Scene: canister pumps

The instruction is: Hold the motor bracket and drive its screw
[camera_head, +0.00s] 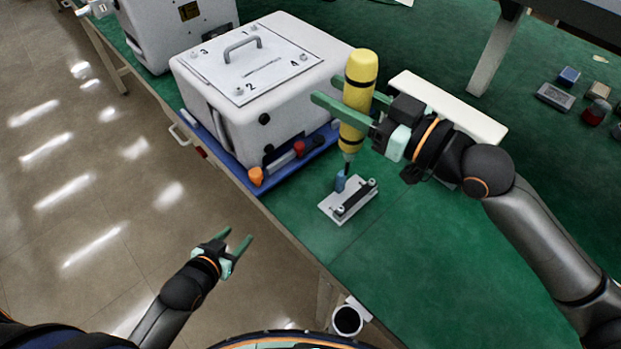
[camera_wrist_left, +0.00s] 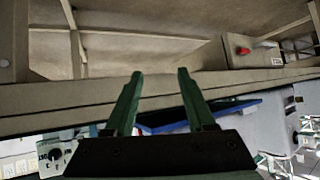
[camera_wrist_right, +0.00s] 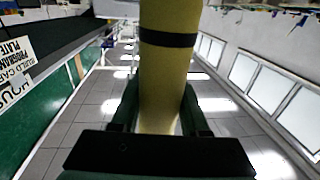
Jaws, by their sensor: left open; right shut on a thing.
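The motor bracket (camera_head: 336,205) is a pale plate with a dark bar and a small blue block, lying on the green table. A yellow screwdriver (camera_head: 352,125) with black bands stands nearly upright above it, its tip down by the blue block. I cannot tell whether the tip touches a screw. My right gripper (camera_head: 350,108) is shut on the screwdriver handle, which also fills the middle of the right wrist view (camera_wrist_right: 165,75). My left gripper (camera_head: 238,245) is open and empty, beyond the table's front edge and apart from the bracket; its fingers show in the left wrist view (camera_wrist_left: 158,95).
A white canister pump (camera_head: 265,75) with a handled, numbered lid sits in a blue tray (camera_head: 290,166) left of the bracket. A second white unit (camera_head: 175,30) stands behind. Small blocks (camera_head: 569,75) lie at the far right. The green table right of the bracket is mostly clear.

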